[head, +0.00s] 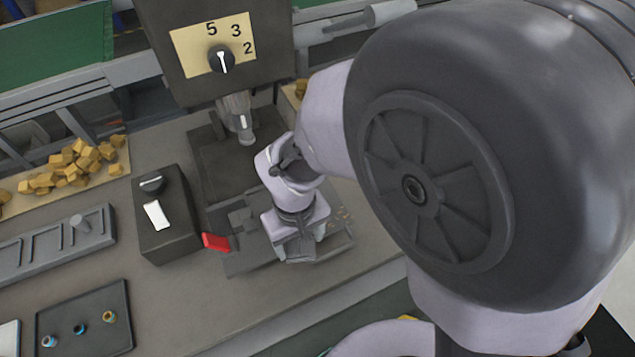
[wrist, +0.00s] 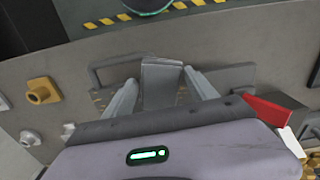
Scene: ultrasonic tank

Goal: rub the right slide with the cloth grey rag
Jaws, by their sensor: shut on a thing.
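My gripper (head: 298,245) points down over the dark base of the machine. It is shut on a grey piece that looks like the grey rag (wrist: 162,80), which shows between the two fingers in the wrist view. The dark flat part under and beside my gripper, which looks like the right slide (head: 343,230), has small brown specks on it. Its edge also shows in the wrist view (wrist: 104,72). My gripper and the rag hide much of it. I cannot tell whether the rag touches it.
A red handle (head: 216,242) sticks out just left of my gripper. A dark control box (head: 165,225) and the machine head with a numbered dial (head: 220,60) stand close by. A tray (head: 85,325) with small rings lies at lower left. Yellow-brown chunks (head: 75,165) lie farther left.

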